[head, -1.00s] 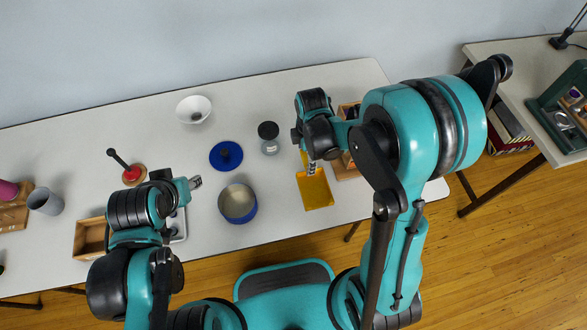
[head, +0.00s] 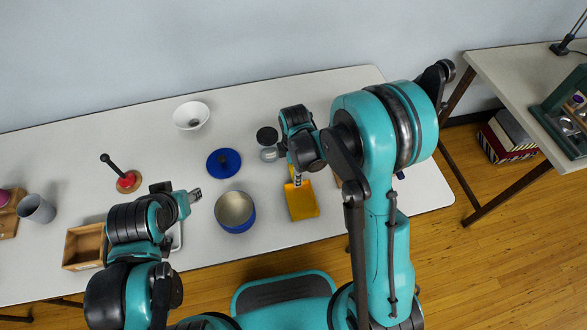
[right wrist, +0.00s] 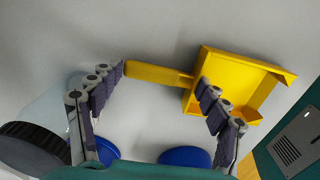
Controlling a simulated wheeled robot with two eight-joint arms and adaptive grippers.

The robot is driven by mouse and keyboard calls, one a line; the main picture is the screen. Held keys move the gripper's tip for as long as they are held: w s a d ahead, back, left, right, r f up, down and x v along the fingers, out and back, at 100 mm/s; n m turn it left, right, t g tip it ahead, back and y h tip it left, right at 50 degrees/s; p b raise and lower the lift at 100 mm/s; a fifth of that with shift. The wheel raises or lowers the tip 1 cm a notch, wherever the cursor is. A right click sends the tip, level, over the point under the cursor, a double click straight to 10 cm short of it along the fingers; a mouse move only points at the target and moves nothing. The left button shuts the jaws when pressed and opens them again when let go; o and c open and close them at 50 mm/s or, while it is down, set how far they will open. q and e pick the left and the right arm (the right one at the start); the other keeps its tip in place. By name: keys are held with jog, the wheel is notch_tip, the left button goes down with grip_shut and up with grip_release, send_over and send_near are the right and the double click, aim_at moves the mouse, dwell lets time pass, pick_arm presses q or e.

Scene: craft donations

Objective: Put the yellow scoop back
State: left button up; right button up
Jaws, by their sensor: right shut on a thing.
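The yellow scoop (head: 301,201) is at the right part of the table, its pan toward the table's front edge. My right gripper (head: 295,178) is shut on the scoop, at its handle end. In the right wrist view, the scoop (right wrist: 235,85) lies across the picture, its handle between the fingers (right wrist: 160,98) and its pan beyond the right one. I cannot tell whether the scoop touches the table. My left gripper (head: 195,194) is over the table left of the blue pot; its fingertips are too small to judge.
A blue pot (head: 235,228) and a blue lid (head: 224,170) stand left of the scoop. A jar with a black lid (head: 267,136) is beside my right wrist. A wooden box (head: 72,246) and a white bowl (head: 191,115) are farther left. My right arm hides the table's right part.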

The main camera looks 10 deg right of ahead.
jog(key=o, duration=1.3)
jog(key=shift+f, duration=0.1)
jog(key=shift+r+p, duration=0.45)
jog(key=shift+r, duration=0.1)
notch_tip(320, 180, up, 10)
jog(key=p, duration=0.4)
jog(key=s+d+r+m+t, duration=0.3)
jog(key=s+r+m, duration=0.3)
jog(key=m, duration=0.3)
jog(key=s+d+r+m+t, duration=0.3)
jog(key=s+d+r+m, duration=0.1)
jog(key=s+r+m, duration=0.3)
jog(key=shift+s+r+m+t, duration=0.25)
jog(key=shift+m+t, duration=0.15)
jog(key=shift+m, duration=0.8)
